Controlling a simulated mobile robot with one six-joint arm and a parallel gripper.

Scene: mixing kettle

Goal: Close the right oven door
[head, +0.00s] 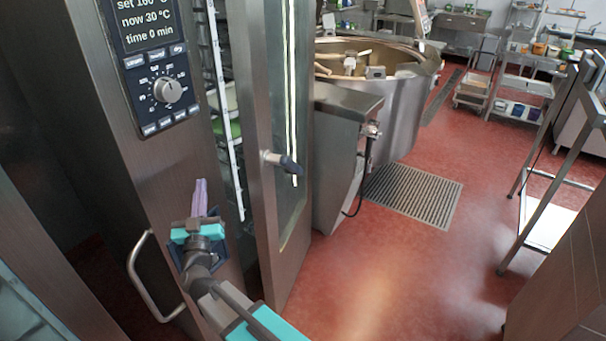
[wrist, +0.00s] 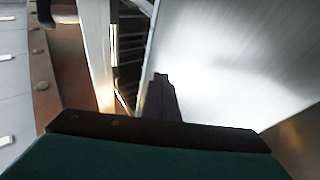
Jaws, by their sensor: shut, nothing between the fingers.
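The right oven door (head: 262,220) is a tall steel-framed door with a narrow glass window, standing ajar in the head view. Its dark lever handle (head: 284,162) sits about mid-height on the door. Through the gap to its left, the oven's inside shows a rack (head: 228,150) with trays.
A control panel (head: 153,65) with a knob sits on the column above my gripper. A curved metal handle (head: 150,275) is at lower left. A large kettle (head: 395,100) stands behind the door, beside a floor grate (head: 412,194). Red floor (head: 385,270) is clear right of the door.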

